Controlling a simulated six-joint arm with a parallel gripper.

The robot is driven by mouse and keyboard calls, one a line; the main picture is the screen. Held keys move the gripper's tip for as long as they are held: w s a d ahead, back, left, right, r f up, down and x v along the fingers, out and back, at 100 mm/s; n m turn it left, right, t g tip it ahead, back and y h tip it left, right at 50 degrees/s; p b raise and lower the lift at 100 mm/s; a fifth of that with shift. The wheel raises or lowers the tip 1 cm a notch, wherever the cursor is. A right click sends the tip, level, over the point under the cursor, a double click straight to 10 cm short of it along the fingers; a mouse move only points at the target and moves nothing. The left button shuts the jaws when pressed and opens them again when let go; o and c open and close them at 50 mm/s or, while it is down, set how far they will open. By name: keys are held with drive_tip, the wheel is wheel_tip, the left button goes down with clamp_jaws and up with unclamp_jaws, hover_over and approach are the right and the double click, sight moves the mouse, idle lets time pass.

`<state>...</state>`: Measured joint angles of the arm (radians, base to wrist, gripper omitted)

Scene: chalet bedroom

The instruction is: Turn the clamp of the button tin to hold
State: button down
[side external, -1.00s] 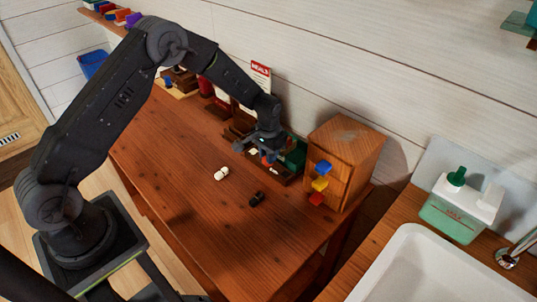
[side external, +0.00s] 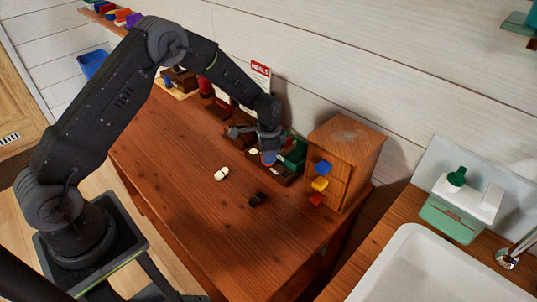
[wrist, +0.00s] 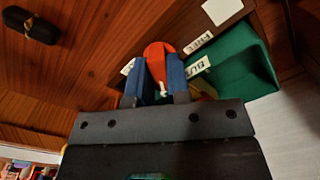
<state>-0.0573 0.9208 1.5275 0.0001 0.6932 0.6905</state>
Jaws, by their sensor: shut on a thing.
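My gripper (wrist: 157,60) is shut on the red clamp (wrist: 155,48). One blue finger presses on each side of it, and its rounded end shows beyond the fingertips. The green button tin (wrist: 240,70) is just right of the clamp in the wrist view, on a dark wooden base. A label reading FREE (wrist: 198,42) lies right of the clamp. Another white label (wrist: 127,67) left of it is partly hidden by a finger. In the side view my gripper (side external: 268,158) is low beside the green tin (side external: 294,152); the clamp is hard to make out there.
A small wooden drawer cabinet (side external: 348,150) with blue, yellow and red handles stands close right of the tin. A white object (side external: 221,174) and a black object (side external: 257,199) lie in front on the table (side external: 190,205). Other items line the wall; the table's front is clear.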

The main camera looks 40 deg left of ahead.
drive_tip(key=m, duration=0.5)
drive_tip(key=shift+m, duration=0.3)
drive_tip(key=m, duration=0.5)
idle(0.4)
drive_tip(key=c, duration=1.1)
unclamp_jaws()
drive_tip(key=shift+r, duration=0.1)
wheel_tip(320, 180, up, 14)
drive_tip(key=shift+f, duration=0.2)
